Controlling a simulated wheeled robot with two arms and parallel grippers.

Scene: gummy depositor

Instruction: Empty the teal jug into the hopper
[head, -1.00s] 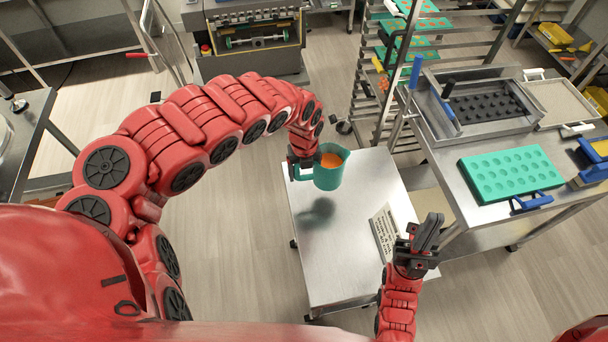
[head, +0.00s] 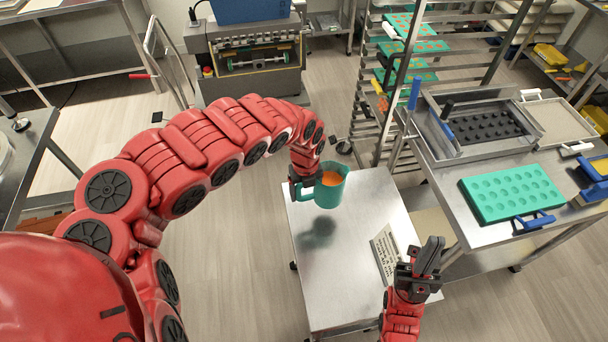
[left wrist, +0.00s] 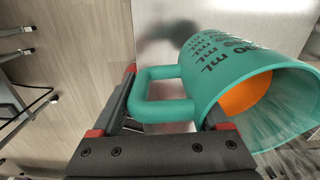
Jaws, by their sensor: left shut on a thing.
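The teal jug (head: 329,193) hangs upright above a small steel table, with orange contents (head: 331,178) inside. In the left wrist view the jug (left wrist: 230,75) shows dark mL marks, and the orange (left wrist: 247,95) shows through its mouth. My left gripper (head: 304,189) is shut on the jug's handle (left wrist: 148,98), on the jug's left side. My right gripper (head: 428,258) is empty near the table's right edge, its fingers close together. A machine (head: 255,60) stands at the back with a blue box-like part (head: 250,10) on top, cut off by the frame; its inside is hidden.
The steel table (head: 335,275) carries a printed sign (head: 385,255) and is otherwise bare. A rack (head: 395,100) with teal trays stands behind it. At right, a bench holds a teal mould (head: 512,190) and a metal tray unit (head: 480,125). Open floor lies left of the table.

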